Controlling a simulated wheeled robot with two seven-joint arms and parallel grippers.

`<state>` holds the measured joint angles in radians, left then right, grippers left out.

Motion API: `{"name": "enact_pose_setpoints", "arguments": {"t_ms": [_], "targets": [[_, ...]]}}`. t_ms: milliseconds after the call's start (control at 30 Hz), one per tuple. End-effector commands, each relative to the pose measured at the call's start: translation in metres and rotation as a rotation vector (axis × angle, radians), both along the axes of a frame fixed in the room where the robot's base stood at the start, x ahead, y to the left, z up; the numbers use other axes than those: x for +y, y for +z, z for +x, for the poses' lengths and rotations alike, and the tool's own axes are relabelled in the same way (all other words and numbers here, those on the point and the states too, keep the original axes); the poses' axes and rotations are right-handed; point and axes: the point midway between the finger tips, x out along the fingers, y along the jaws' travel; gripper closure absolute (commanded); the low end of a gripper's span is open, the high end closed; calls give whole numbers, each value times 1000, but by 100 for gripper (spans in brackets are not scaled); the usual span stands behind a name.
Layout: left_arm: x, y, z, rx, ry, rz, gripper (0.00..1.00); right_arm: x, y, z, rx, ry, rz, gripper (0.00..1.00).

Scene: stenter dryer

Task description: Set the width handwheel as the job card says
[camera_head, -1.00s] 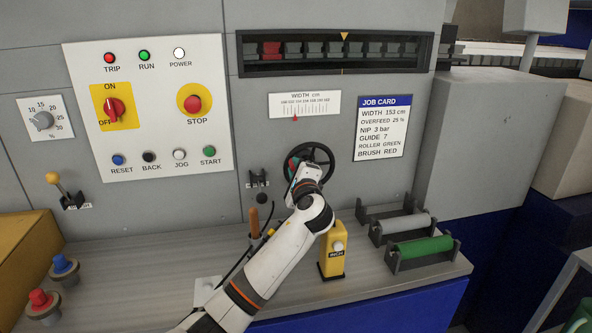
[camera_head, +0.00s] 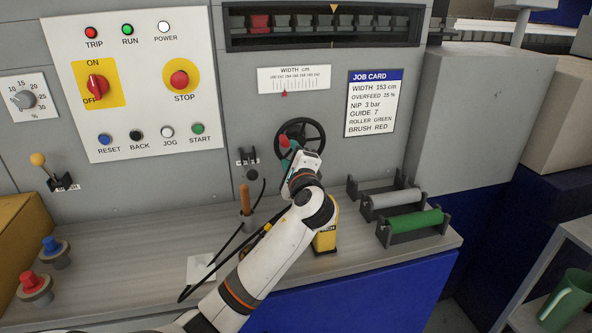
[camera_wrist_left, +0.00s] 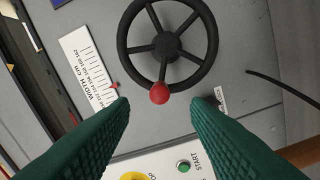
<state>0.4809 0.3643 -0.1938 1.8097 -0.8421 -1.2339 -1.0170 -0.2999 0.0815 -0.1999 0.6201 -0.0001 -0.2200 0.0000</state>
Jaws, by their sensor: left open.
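The width handwheel (camera_head: 318,133) is a black spoked wheel on the grey panel, with a red knob (camera_head: 283,141) on its left side. In the left wrist view, the wheel (camera_wrist_left: 166,47) shows whole, its red knob (camera_wrist_left: 159,93) lined up between my fingertips. My left gripper (camera_head: 287,157) has green fingers, open and empty, just in front of the knob. In the wrist view the fingers (camera_wrist_left: 160,104) appear apart from the knob. The width scale (camera_head: 294,79) has a red pointer (camera_head: 285,93) left of its middle. The job card (camera_head: 371,103) reads WIDTH 153 cm. My right gripper is out of view.
A small lever (camera_head: 250,166) sits left of the wheel. Below are a wooden handle (camera_head: 245,199), a yellow block (camera_head: 325,238) partly behind my arm, and a rack with a green roller (camera_head: 415,221). A button panel (camera_head: 128,115) fills the upper left.

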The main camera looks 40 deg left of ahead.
Motion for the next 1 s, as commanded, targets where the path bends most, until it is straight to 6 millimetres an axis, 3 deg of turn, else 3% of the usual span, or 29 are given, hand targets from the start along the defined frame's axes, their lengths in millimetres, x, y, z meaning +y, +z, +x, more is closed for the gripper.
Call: {"name": "enact_pose_setpoints", "arguments": {"t_ms": [100,333,1000], "targets": [[-20,-3,-16,-1,-4,-2,57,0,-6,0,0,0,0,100],[-41,-2,-35,0,-2,-1,57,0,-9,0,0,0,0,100],[-44,-2,-39,0,-1,0,57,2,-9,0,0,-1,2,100]]}}
